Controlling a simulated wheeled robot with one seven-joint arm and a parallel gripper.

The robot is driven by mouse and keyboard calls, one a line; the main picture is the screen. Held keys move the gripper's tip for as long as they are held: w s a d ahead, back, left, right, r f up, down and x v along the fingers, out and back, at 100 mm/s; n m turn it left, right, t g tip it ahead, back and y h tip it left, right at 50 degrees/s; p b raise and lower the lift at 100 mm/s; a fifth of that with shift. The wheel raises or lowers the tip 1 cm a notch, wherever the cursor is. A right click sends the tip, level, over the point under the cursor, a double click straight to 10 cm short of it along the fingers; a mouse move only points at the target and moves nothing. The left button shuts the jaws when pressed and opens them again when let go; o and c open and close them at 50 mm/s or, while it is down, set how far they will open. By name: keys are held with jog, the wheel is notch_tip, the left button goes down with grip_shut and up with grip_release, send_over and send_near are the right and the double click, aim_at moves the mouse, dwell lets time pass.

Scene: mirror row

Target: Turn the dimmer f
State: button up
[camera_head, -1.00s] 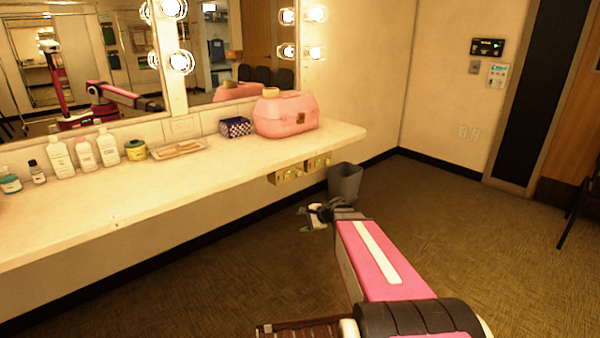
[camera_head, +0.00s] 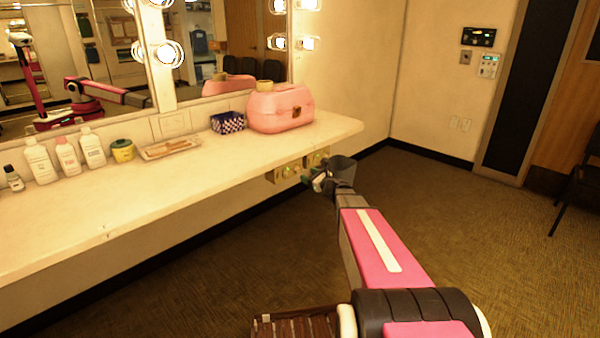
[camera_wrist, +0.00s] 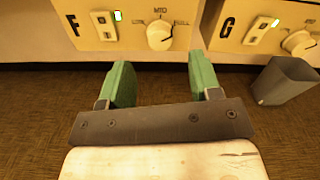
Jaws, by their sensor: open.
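The dimmer F panel (camera_wrist: 112,27) is a cream box under the counter. I cannot tell the knob's exact setting. My gripper (camera_wrist: 161,62) is open, its green fingers apart and empty. In the wrist view the fingers lie below the knob, one to each side of it, with no visible contact. In the head view my gripper (camera_head: 317,181) is by the panels, and panel F (camera_head: 287,173) is just left of it.
A similar panel G (camera_wrist: 268,27) with its own knob sits close on the right. A grey bin (camera_wrist: 284,80) stands on the floor below it. The counter (camera_head: 150,200) overhangs the panels and bears a pink case (camera_head: 280,112) and several bottles.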

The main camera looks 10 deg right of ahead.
aim_at(299, 170)
jog(key=x, duration=0.6)
jog(key=c, duration=0.9)
